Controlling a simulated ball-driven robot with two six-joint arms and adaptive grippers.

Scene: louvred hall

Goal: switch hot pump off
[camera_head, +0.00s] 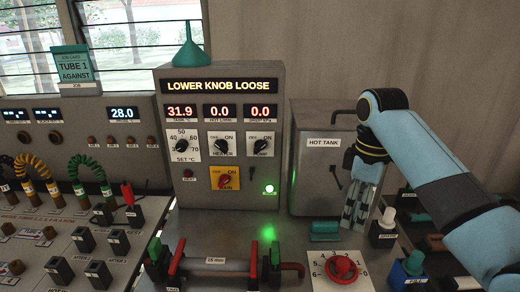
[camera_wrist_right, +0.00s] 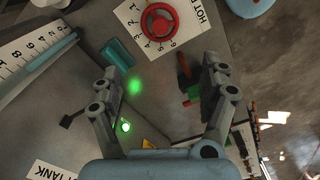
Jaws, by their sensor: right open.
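The hot pump's control looks like the black PUMP knob (camera_head: 261,147) with an OFF/ON plate, on the grey control box (camera_head: 270,90). It is too small to tell surely which side it points to. The similar HEATER knob (camera_head: 222,147) sits left of it, and the red-on-yellow MAIN switch (camera_head: 225,179) below. A green lamp (camera_head: 269,189) is lit at the box's lower right. My right gripper (camera_head: 358,205) is open and empty, pointing down before the hot tank (camera_head: 318,165), right of and apart from the knob. Its open fingers show in the wrist view (camera_wrist_right: 160,82). My left gripper is out of view.
A red handwheel (camera_head: 342,268) on a numbered plate lies below my right gripper. A teal block (camera_head: 325,229) and a white-knobbed black block (camera_head: 386,222) stand nearby. A clear tube (camera_head: 215,262) lies in front of the box. The box's sign reads "LOWER KNOB LOOSE".

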